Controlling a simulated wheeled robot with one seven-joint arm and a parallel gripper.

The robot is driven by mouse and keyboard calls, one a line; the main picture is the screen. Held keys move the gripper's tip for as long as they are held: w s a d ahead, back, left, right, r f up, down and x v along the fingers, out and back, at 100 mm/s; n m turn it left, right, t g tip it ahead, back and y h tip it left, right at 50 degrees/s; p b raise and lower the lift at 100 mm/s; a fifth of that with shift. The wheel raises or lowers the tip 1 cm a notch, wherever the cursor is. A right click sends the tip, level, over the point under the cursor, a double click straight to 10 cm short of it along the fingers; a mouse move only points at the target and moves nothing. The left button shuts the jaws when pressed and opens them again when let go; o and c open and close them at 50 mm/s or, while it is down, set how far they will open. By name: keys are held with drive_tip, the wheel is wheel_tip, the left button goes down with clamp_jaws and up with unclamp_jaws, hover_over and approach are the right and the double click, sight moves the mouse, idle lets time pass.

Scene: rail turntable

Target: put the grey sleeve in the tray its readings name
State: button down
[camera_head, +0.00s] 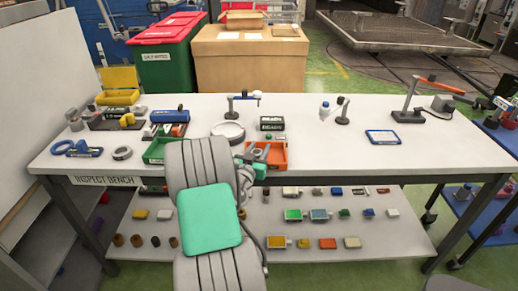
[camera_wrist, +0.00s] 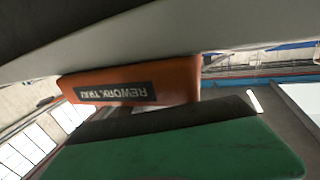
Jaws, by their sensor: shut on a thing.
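My gripper (camera_head: 252,160) is at the left part of the orange tray (camera_head: 278,154), low over the bench, partly hidden behind my arm. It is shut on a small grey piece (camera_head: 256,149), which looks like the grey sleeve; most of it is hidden. Whether it touches the tray I cannot tell. In the wrist view the orange tray (camera_wrist: 180,82) appears upside down, with a label reading REWORK TRAY. A green tray (camera_head: 157,153) stands left of my arm, its right part hidden.
The white inspection bench (camera_head: 340,160) has clear room right of the orange tray. A round grey dish (camera_head: 228,130) and a small dark box (camera_head: 272,124) stand behind the trays. A blue-framed plate (camera_head: 382,137) lies to the right. Several small parts lie on the lower shelf (camera_head: 380,232).

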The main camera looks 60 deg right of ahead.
drive_tip(key=shift+r, duration=0.15)
drive_tip(key=shift+f+b, duration=0.25)
drive_tip(key=shift+b, duration=0.05)
drive_tip(key=c, duration=0.9)
unclamp_jaws()
drive_tip(key=shift+r, duration=0.1)
